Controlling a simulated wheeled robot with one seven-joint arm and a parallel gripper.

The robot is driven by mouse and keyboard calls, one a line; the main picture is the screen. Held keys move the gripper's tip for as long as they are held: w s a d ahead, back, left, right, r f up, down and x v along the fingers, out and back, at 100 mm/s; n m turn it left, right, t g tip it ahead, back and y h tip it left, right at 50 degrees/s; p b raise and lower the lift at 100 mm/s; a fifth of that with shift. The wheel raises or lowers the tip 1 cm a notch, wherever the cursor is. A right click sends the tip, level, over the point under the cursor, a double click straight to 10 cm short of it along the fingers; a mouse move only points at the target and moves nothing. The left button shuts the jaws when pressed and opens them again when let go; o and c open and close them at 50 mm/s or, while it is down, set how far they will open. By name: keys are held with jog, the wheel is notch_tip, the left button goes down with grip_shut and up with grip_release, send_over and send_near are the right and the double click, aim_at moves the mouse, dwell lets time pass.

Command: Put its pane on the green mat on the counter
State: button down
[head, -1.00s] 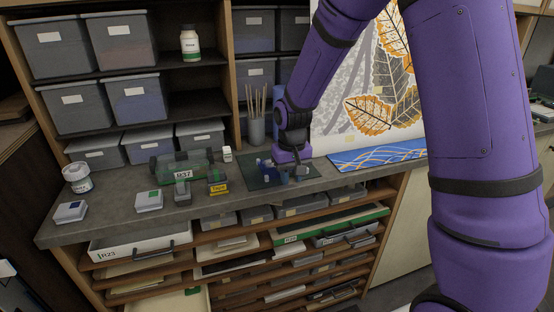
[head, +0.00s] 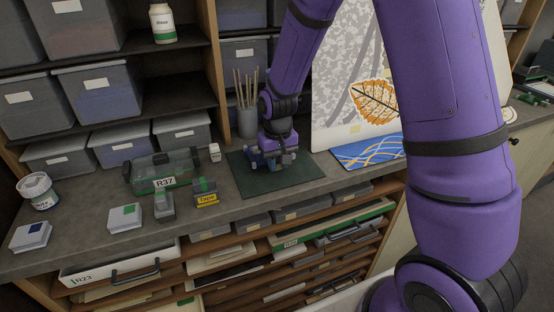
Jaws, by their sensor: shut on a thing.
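The dark green mat (head: 300,174) lies flat on the grey counter (head: 225,205), right of the middle of its left part. My gripper (head: 270,163) points down low over the mat's back middle. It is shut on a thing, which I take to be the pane. The pane's outline cannot be made out against the dark mat and the grey fingers. I cannot tell whether it touches the mat.
A clear green-tinted case labelled R37 (head: 162,172), a tape dispenser (head: 206,196) and a grey block (head: 164,203) stand left of the mat. A brush cup (head: 247,122) stands behind. A blue patterned panel (head: 365,153) lies to the right. An open drawer R23 (head: 115,268) juts out below.

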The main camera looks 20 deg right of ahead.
jog(key=shift+f, duration=0.4)
jog(key=shift+f, duration=0.1)
jog(key=c, duration=0.9)
grip_release()
notch_tip(320, 180, up, 12)
jog(key=r, duration=0.1)
jog(key=s+d+r+t, duration=0.3)
jog(key=s+d+r, duration=0.1)
jog(key=s+r, duration=0.75)
jog(key=s+d+r+t, duration=0.1)
jog(key=s+r, duration=0.1)
jog(key=s, duration=0.5)
jog(key=s+d+r+t, duration=0.1)
jog(key=s+d+r, duration=0.1)
jog(key=s, duration=0.5)
jog(key=shift+r, duration=0.5)
